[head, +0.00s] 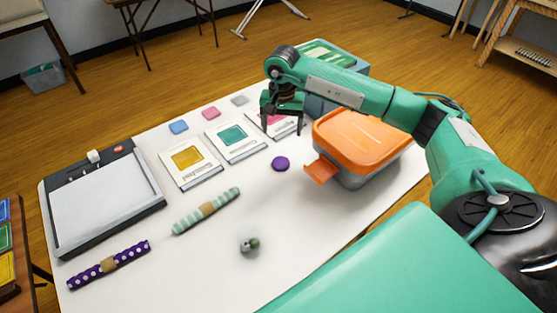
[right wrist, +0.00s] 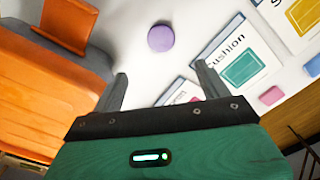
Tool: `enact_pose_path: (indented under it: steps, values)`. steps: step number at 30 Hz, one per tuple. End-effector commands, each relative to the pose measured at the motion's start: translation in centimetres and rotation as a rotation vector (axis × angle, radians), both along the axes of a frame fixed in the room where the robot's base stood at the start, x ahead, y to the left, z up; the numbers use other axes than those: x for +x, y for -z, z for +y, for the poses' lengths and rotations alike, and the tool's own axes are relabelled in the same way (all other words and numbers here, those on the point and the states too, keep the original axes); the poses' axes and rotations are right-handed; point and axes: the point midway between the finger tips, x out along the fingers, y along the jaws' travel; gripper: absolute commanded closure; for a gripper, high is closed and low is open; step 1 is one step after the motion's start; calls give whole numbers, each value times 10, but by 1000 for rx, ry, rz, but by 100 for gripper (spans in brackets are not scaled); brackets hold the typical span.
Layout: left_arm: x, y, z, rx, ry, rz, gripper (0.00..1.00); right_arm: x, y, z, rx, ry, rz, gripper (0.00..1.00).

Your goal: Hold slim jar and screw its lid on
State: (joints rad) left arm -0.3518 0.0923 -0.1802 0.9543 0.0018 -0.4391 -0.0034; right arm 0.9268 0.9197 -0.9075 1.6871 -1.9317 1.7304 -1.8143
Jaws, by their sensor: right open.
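A small clear round object with dark and green bits inside (head: 249,243), which may be the slim jar seen from above, stands on the white table near its front. A purple disc (head: 280,163), which looks like a lid, lies flat on the table left of the orange-lidded box. It also shows in the right wrist view (right wrist: 161,38). My right gripper (head: 283,125) is open and empty, above the table beyond the purple disc, over a pink-marked card. In the right wrist view its two fingers (right wrist: 161,72) are spread, with the disc ahead of them, apart. My left gripper is not in view.
An orange-lidded box (head: 362,134) stands right of the disc, close to my right arm. Three cards, including a teal one (head: 231,135), lie at the back. A paper trimmer (head: 102,200) and two wrapped rolls (head: 206,210) lie left. The table's front middle is mostly clear.

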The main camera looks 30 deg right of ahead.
Motion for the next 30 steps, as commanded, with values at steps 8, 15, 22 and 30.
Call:
enact_pose_path:
  steps: [8, 15, 22, 30]
  values:
    - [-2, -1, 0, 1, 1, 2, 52, 0, 13, 0, 1, 1, 2, 23]
    - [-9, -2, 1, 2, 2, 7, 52, -1, 60, 1, 2, 1, 4, 23]
    - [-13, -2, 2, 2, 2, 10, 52, 0, 85, 1, 1, 0, 0, 23]
    - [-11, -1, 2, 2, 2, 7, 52, 0, 86, 1, 2, 0, -1, 23]
